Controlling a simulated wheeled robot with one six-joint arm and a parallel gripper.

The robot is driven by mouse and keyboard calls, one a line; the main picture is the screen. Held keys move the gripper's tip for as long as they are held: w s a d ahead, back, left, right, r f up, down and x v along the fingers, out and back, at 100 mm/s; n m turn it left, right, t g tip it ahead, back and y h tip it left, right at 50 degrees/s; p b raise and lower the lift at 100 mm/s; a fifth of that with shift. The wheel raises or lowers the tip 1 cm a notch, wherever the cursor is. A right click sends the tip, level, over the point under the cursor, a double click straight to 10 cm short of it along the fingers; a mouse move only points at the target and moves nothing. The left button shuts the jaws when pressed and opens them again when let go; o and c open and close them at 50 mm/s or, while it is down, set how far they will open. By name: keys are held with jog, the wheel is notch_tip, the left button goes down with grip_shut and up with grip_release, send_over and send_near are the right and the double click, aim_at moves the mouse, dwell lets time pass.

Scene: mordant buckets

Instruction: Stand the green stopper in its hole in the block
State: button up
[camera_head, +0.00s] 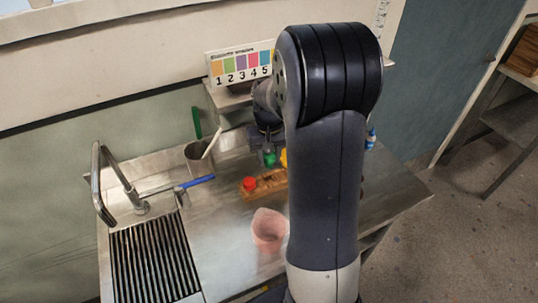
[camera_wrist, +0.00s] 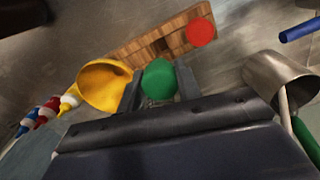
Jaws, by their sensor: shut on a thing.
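My gripper (camera_wrist: 158,90) is shut on the green stopper (camera_wrist: 159,78), with one finger on each side of it in the wrist view. The green stopper (camera_head: 269,159) also shows in the head view, under my gripper and toward the back from the block. The wooden block (camera_wrist: 135,45) lies beyond the fingertips in the wrist view, apart from the stopper. A dark hole shows in the block near its middle. A red stopper (camera_wrist: 201,32) stands at the block's right end. In the head view the block (camera_head: 265,191) is partly hidden by my arm.
A metal cup (camera_wrist: 277,75) is on the right. Several small bottles (camera_wrist: 45,113) are at far left. In the head view, a pink bucket (camera_head: 268,231) stands in front of the block; a blue-handled tool (camera_head: 196,182) lies left.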

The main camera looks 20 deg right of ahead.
aim_at(269, 174)
jog(key=shift+f+b, duration=2.75)
jog(key=shift+f, duration=1.2)
jog(key=o, duration=1)
jog(key=shift+s, duration=0.1)
jog(key=shift+o, duration=0.2)
notch_tip(269, 174, up, 11)
jog(key=shift+a+f+b, duration=0.1)
jog(key=shift+b, duration=0.3)
